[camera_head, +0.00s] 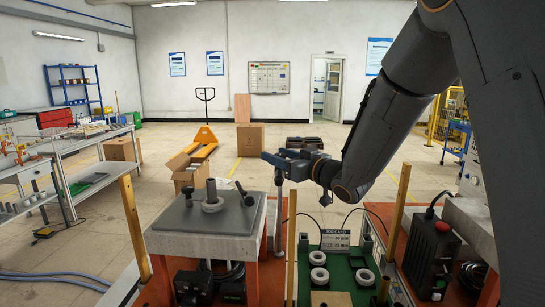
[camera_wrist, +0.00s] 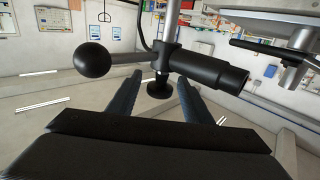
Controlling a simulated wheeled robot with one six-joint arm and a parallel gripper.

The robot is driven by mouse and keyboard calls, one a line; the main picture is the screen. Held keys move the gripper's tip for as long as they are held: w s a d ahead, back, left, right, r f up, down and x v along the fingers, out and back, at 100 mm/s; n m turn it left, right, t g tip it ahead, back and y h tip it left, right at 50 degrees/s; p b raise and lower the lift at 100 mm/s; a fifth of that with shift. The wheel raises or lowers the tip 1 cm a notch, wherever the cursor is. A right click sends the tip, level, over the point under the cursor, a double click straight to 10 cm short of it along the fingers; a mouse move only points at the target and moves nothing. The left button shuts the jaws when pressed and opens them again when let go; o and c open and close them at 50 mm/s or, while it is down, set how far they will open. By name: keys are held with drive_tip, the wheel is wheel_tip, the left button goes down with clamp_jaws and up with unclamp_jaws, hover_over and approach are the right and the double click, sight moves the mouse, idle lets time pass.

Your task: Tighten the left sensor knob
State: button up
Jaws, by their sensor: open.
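In the wrist view a black cylindrical sensor (camera_wrist: 210,72) is clamped at a metal post, with a black ball-ended lever (camera_wrist: 93,60) on the left. A small round black knob (camera_wrist: 160,88) sits under the clamp, between my gripper's (camera_wrist: 158,92) two open fingers. No finger clearly touches it. I take it for the left sensor knob, but no label shows. In the head view my gripper (camera_head: 276,160) is level, at the top of a thin metal post (camera_head: 278,215), right of the grey plate. The knob is hidden there.
The grey heater plate (camera_head: 175,220) carries a central hub (camera_head: 211,197) and levers. Wooden uprights (camera_head: 135,230) stand around it. A green board (camera_head: 340,262) with white rings and a job card (camera_head: 335,239) lies to the right. A black box (camera_head: 430,255) with a red button stands farther right.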

sight(284, 156)
drive_tip(key=b+v, duration=0.1)
drive_tip(key=v, duration=0.3)
drive_tip(key=shift+s+d, duration=0.25)
drive_tip(key=shift+s, duration=0.05)
drive_tip(key=shift+r, duration=0.1)
